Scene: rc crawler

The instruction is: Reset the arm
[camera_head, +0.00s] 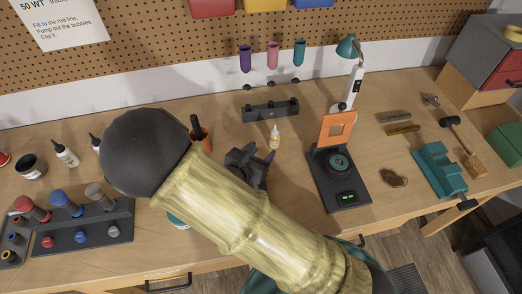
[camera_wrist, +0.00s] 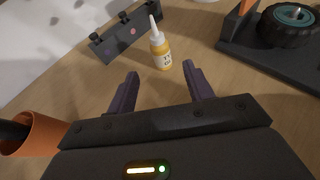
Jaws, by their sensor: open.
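My gripper (camera_wrist: 162,97) is open, its two dark purple fingers apart and pointing away from me over the wooden bench in the wrist view. Nothing is between the fingers. A small bottle of yellow liquid with a white nozzle (camera_wrist: 160,52) stands upright beyond the fingertips, apart from them. In the head view my gripper (camera_head: 258,152) is partly hidden behind my own arm, and the bottle (camera_head: 274,138) stands just to its right.
An orange cup (camera_head: 206,140) stands left of my gripper. A dark rack (camera_head: 270,110) lies behind the bottle. A black stand with a wheel (camera_head: 337,185) and a lamp (camera_head: 347,50) are to the right. A teal vise (camera_head: 440,172) sits further right. Bare bench (camera_head: 310,100) lies between rack and lamp.

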